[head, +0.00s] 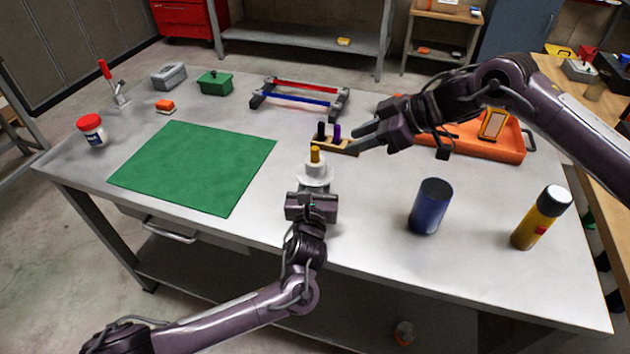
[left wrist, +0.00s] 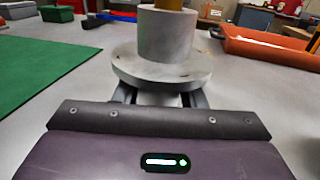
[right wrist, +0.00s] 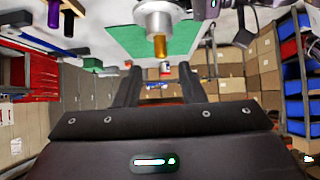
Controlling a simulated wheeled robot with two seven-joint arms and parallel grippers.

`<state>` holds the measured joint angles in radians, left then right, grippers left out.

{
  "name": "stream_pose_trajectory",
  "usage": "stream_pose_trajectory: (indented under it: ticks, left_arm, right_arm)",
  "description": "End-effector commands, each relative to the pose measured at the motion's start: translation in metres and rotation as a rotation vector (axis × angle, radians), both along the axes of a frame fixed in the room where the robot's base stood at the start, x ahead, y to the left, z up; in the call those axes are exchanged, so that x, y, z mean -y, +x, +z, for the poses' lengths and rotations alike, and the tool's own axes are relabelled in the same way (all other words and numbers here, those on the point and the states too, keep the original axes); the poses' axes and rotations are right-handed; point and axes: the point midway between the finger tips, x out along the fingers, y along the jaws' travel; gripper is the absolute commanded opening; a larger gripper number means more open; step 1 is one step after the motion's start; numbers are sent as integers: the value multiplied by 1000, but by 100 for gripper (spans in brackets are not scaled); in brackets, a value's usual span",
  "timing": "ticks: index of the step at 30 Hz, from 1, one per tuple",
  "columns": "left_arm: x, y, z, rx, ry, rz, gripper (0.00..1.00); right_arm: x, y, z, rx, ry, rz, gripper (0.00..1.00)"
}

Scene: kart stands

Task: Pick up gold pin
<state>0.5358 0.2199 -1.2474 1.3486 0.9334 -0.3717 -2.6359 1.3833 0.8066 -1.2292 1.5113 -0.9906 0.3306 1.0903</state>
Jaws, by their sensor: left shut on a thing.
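My left gripper (head: 314,192) is shut on the hub's lower part, below the flange; the hub (left wrist: 165,62) and the base of the pin (left wrist: 168,4) show in the left wrist view. My right gripper (head: 362,140) is open and empty, to the right of the pin. In the right wrist view the gold pin (right wrist: 160,45) appears beyond the gap between the two spread fingers, apart from them.
A wooden rack (head: 345,150) with a black pin (head: 321,131) and a purple pin (head: 337,132) stands just behind the hub. An orange tray (head: 480,146) is behind the right arm. A blue cup (head: 431,207) and yellow bottle (head: 540,217) stand right. The green mat (head: 195,165) is empty.

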Motion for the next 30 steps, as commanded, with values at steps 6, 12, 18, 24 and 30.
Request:
stream_pose_trajectory:
  ticks: [6,12,18,24,30]
  left_arm:
    - [0,0,0,0,0,0,3]
    - [0,0,0,-1,1,0,3]
    - [0,0,-1,-1,1,0,3]
    - [0,0,-1,-1,1,0,3]
    - [0,0,-1,-1,1,0,3]
  right_arm:
    - [0,0,0,0,0,0,36]
    - [-5,-2,-3,2,8,10,41]
    - [-49,-20,-20,48,85,82,41]
    - [-105,-48,-28,139,246,130,41]
    - [-133,-65,-24,230,409,81,41]
